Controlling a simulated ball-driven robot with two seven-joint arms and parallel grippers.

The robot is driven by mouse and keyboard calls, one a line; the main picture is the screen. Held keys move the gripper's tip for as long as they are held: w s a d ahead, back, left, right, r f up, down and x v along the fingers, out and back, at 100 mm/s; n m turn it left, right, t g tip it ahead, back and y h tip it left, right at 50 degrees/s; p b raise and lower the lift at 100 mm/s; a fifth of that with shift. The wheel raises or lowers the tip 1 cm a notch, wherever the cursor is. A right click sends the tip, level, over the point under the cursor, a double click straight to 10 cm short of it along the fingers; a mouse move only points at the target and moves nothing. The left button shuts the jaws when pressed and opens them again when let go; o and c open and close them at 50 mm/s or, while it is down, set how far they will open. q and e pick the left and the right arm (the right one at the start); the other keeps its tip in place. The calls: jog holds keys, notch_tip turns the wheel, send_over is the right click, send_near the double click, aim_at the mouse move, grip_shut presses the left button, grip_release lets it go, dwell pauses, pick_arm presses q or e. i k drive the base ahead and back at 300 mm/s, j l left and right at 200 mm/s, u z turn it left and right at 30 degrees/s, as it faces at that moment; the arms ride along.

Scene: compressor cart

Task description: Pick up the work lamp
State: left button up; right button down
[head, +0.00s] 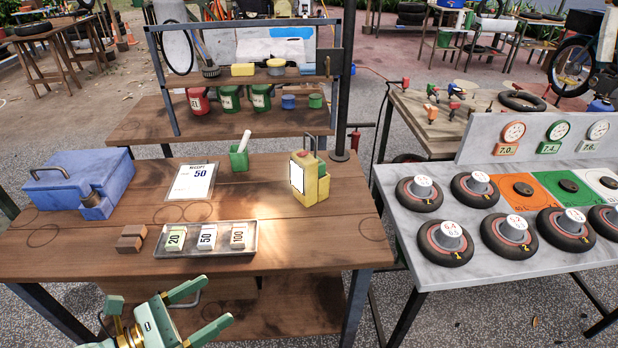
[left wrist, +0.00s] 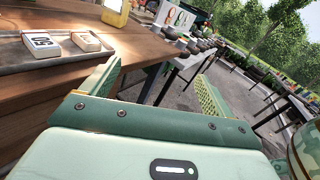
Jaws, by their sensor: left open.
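The work lamp (head: 310,178) is a yellow box with a white front panel and a handle on top. It stands upright at the right end of the wooden table (head: 330,240) in the head view. Its lower part shows at the top of the left wrist view (left wrist: 116,12). My left gripper (head: 219,300) is open and empty in front of the table's near edge, well short of the lamp and to its left. Its two fingers are spread apart in the left wrist view (left wrist: 158,72). My right gripper is not in view.
A metal tray (head: 207,252) with blocks marked 20, 50 and 100 lies near the front edge. A receipt board (head: 191,182), green cup (head: 239,158) and blue box (head: 78,182) stand behind it. A shelf rack (head: 250,80) is at the back, a tire table (head: 480,250) at right.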

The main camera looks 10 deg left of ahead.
aim_at(304, 169)
jog(key=i, duration=0.9)
